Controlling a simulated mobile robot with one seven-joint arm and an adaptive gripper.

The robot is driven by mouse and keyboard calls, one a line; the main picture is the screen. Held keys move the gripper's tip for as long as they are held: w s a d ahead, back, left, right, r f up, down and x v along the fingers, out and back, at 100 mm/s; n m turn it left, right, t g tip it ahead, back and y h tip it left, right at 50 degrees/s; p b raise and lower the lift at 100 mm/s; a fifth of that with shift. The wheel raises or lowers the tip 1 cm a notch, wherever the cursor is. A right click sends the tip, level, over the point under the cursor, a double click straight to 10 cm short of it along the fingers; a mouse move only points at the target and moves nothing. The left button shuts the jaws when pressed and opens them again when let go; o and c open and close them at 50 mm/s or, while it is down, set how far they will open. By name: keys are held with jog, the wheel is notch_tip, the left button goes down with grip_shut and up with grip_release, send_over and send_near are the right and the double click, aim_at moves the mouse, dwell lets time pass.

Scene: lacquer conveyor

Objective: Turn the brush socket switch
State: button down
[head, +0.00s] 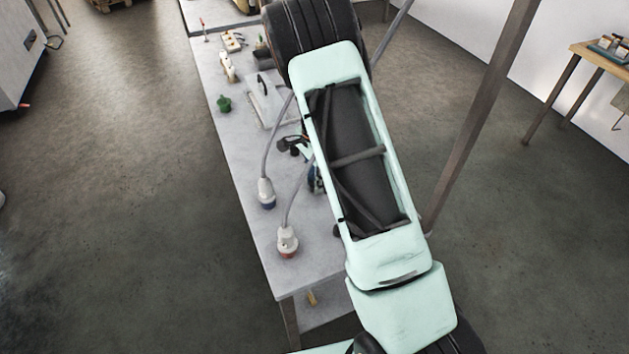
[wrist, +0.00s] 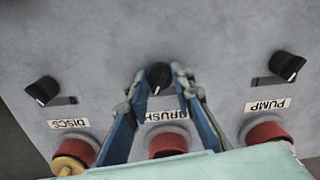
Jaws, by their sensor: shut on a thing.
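In the wrist view, the brush socket switch is a black knob (wrist: 158,76) at the centre of a grey panel. An upside-down label (wrist: 166,115), partly covered by my gripper and reading "BRUSH", is beside it. A red socket (wrist: 167,143) is below the label in the picture, partly hidden by my own pale green body. My gripper (wrist: 160,74) has one fingertip on each side of the knob and is shut on it. The knob's sides are hidden by the fingertips. In the head view, my arm hides the panel and switch.
The panel (wrist: 222,55) also has a DISCS knob (wrist: 42,90) at left and a PUMP knob (wrist: 286,66) at right, each above a red socket. In the head view, a grey bench (head: 245,185) carries a blue-ended plug (head: 266,193) and a red-ended plug (head: 287,242) with cables.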

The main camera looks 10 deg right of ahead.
jog(key=n+b, duration=0.4)
jog(key=n, duration=0.1)
jog(key=shift+f+n, duration=0.15)
jog(key=shift+n, duration=0.25)
jog(key=n+b, duration=0.2)
jog(key=n, duration=0.3)
jog(key=shift+n, duration=0.4)
jog(key=shift+b, duration=0.3)
jog(key=c, duration=1.7)
grip_release()
jog(key=shift+o, duration=0.2)
notch_tip(320, 180, up, 12)
jog(key=shift+r, duration=0.2)
